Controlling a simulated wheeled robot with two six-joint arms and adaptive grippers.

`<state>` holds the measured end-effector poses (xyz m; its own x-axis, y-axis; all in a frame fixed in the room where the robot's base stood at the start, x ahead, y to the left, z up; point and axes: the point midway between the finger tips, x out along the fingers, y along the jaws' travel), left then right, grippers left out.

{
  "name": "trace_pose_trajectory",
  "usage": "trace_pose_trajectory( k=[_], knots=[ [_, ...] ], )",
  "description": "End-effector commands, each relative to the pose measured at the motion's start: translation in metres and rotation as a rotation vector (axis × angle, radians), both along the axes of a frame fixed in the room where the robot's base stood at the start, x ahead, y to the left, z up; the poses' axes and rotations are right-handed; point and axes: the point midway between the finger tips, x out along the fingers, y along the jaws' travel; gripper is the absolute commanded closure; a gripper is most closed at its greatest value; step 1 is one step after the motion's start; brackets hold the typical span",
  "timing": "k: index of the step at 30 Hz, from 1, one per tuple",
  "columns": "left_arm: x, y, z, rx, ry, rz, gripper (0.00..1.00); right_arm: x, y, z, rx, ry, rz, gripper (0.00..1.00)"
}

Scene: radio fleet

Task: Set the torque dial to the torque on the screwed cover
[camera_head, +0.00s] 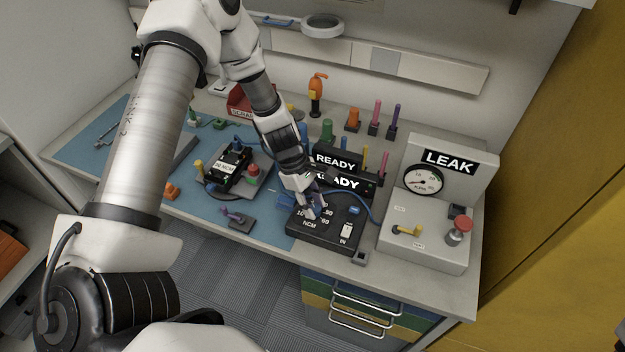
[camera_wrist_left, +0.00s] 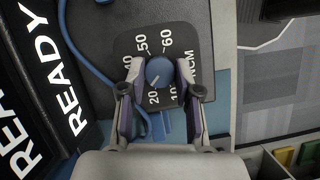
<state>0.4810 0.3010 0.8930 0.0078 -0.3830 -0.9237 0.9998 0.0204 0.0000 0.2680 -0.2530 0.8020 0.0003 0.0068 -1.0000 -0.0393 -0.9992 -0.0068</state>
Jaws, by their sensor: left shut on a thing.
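The torque dial is a round blue knob (camera_wrist_left: 160,70) on a black unit (camera_head: 325,238) at the bench's front edge. Its printed scale reads 10, 20, 40, 50, 60 and NCM in the left wrist view. A pale mark on the knob appears to point towards 20. My left gripper (camera_head: 312,208) is shut on the knob, one finger on each side; it hides most of the knob in the head view. A black radio (camera_head: 233,166) with a white label on top lies on a grey fixture; the label is too small to read. My right gripper is out of view.
Two READY displays (camera_head: 336,160) stand behind the dial unit. A LEAK tester (camera_head: 425,235) with gauge, yellow lever and red button stands to the right. Several coloured tools (camera_head: 376,112) stand upright at the back. A blue cable (camera_head: 362,205) runs beside the unit.

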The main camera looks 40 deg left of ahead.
Motion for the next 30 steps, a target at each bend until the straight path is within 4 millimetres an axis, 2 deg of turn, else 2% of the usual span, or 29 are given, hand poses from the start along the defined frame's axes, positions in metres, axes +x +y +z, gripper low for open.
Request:
trace_pose_trajectory(
  k=[3,13,30],
  knots=[
    [-0.0004,-0.0004,0.001,0.0,0.004,-0.101,1.0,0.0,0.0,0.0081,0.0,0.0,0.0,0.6],
    [0.0005,-0.0008,-0.0005,-0.001,0.003,-0.306,1.0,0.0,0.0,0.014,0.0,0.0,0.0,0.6],
    [0.0005,-0.0009,-0.0014,-0.001,0.003,-0.376,1.0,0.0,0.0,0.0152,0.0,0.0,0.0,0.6]
  ],
)
